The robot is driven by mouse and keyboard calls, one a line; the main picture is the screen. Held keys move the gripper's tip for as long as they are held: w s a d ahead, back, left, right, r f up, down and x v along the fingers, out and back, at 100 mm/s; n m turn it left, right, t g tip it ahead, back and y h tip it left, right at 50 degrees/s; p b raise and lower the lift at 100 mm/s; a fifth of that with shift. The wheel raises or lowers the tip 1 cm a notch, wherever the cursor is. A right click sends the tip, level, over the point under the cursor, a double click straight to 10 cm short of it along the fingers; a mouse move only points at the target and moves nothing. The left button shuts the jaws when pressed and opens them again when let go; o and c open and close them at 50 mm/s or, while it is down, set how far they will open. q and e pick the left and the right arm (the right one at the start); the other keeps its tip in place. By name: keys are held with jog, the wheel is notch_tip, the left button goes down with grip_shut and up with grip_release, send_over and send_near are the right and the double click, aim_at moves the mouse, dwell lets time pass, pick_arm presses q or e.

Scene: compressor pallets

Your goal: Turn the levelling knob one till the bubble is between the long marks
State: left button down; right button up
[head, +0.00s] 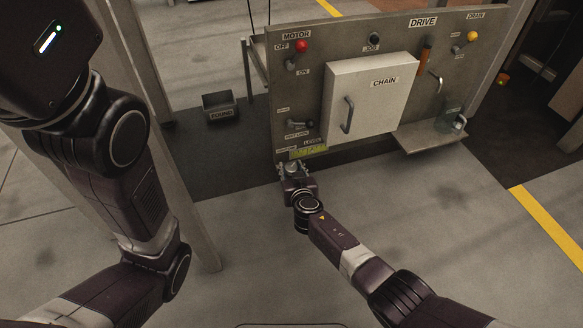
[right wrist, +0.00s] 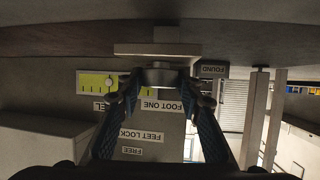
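The levelling knob one (right wrist: 160,75) is a grey round knob under a pale block, near the FOOT ONE label, in the upside-down right wrist view. My right gripper (right wrist: 162,84) has a fingertip on each side of it, and they appear to touch its rim. In the head view the right gripper (head: 293,172) is at the panel's lower left corner and hides most of the knob. The yellow-green level (right wrist: 95,83) shows a round pale bubble (right wrist: 108,82); a finger hides part of the level, so I cannot tell its place between the long marks. My left gripper is out of view.
The grey panel (head: 300,85) carries a white CHAIN door (head: 365,105), switches and levers. A shelf (head: 425,137) juts out at its lower right. A FOUND bin (head: 220,106) stands left. A post (head: 185,150) stands near my left arm. The front floor is clear.

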jog(key=c, duration=0.7)
jog(key=shift+o, duration=0.2)
jog(key=shift+d+n+y, duration=0.15)
jog(key=shift+n+y, duration=0.35)
jog(key=n+g+y+p, duration=0.1)
jog(key=n+y+p, duration=0.1)
jog(key=y, duration=0.1)
jog(key=shift+r+n+g, duration=0.1)
jog(key=shift+n+g, duration=0.2)
jog(key=shift+n, duration=0.1)
jog(key=shift+n+g+y, duration=0.4)
jog(key=shift+n+y, duration=0.2)
jog(key=o, duration=1.2)
